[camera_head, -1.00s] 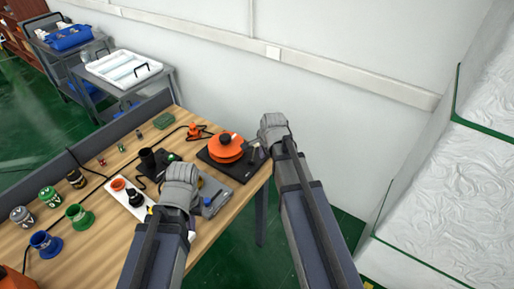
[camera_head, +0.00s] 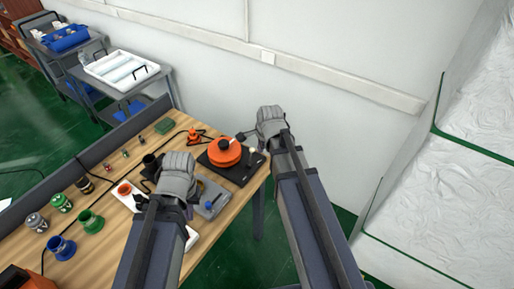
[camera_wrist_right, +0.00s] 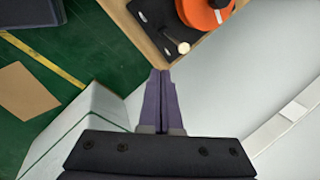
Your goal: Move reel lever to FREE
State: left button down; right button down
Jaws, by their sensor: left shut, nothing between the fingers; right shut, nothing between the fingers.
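The orange reel (camera_head: 224,153) with a black hub sits on a black base plate (camera_head: 242,176) at the table's right end. A small lever with a pale round knob (camera_head: 252,150) stands at the plate's right side; its knob also shows in the right wrist view (camera_wrist_right: 183,47). No FREE mark is readable. My right gripper (camera_wrist_right: 160,72) is shut and empty, its purple fingertips apart from the knob in that picture. In the head view my right wrist (camera_head: 271,122) is just beyond the plate. My left gripper (camera_head: 188,208) is shut over the table, left of the reel.
A grey device with a blue knob (camera_head: 208,204) is close to my left gripper. A white wall (camera_head: 330,60) rises behind the table.

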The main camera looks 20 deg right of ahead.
aim_at(253, 150)
jog(key=shift+w+a+r+m+g+p, duration=0.9)
jog(key=shift+a+m, duration=1.05)
jog(key=shift+m, duration=1.55)
jog(key=w+d+f+b, duration=0.2)
jog(key=w+f+b, duration=0.3)
jog(key=f+b, duration=0.5)
jog(key=shift+w+d+f+h+b, duration=0.2)
jog(key=shift+f+h+b, duration=0.15)
jog(key=shift+f+h, duration=0.05)
jog(key=shift+w, duration=0.1)
jog(key=shift+w+d+f, duration=0.15)
jog(key=shift+w+d, duration=0.4)
jog(key=shift+w, duration=0.05)
jog(key=shift+s, duration=0.1)
